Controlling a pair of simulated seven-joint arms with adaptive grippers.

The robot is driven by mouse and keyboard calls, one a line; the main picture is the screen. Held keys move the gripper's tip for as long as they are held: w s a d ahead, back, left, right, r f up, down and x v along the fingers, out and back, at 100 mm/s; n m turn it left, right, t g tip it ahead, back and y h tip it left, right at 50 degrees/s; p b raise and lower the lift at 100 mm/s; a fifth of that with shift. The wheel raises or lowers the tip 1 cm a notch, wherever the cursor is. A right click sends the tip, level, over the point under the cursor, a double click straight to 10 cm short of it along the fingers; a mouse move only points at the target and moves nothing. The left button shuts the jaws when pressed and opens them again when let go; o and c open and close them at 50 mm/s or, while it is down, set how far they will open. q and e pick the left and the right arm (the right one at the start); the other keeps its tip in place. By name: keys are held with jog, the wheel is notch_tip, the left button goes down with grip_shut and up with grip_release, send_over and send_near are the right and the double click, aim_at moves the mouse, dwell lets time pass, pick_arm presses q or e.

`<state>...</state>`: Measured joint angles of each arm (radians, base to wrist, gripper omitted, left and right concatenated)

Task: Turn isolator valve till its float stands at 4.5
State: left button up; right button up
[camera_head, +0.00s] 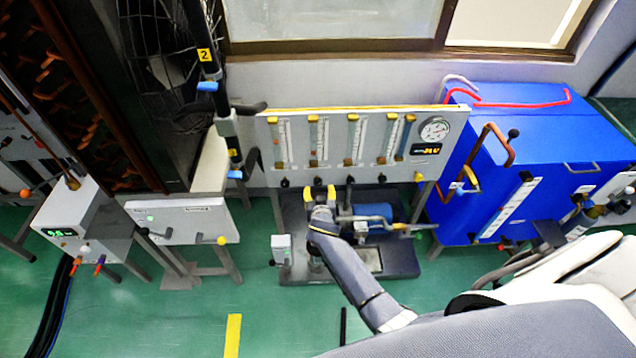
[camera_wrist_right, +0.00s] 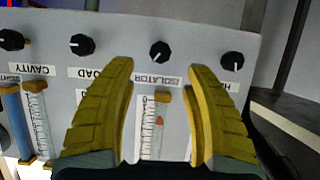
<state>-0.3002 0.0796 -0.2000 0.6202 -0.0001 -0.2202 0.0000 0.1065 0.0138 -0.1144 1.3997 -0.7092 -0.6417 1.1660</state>
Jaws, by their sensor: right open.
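The isolator valve knob (camera_wrist_right: 160,50) is a black knob with a white mark, on the grey panel (camera_wrist_right: 200,25) above an upside-down ISOLATOR label (camera_wrist_right: 157,81). In the right wrist view, my right gripper (camera_wrist_right: 162,68) is open, its yellow fingers either side of the label and float tube, apart from the knob. The isolator tube (camera_wrist_right: 153,135) shows an orange float (camera_wrist_right: 162,123) between the fingers; its scale is too small to read. My left gripper is not in view.
Neighbouring black knobs, the load knob (camera_wrist_right: 81,45) and another knob (camera_wrist_right: 232,61), sit on either side. In the head view, the panel (camera_head: 262,160) carries several tubes and a round gauge (camera_head: 435,130). Below is a blue motor (camera_head: 372,212); a blue cabinet (camera_head: 535,125) stands right.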

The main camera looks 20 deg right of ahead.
aim_at(318, 183)
jog(key=shift+x, duration=4.05)
jog(key=shift+c, duration=0.2)
grip_shut()
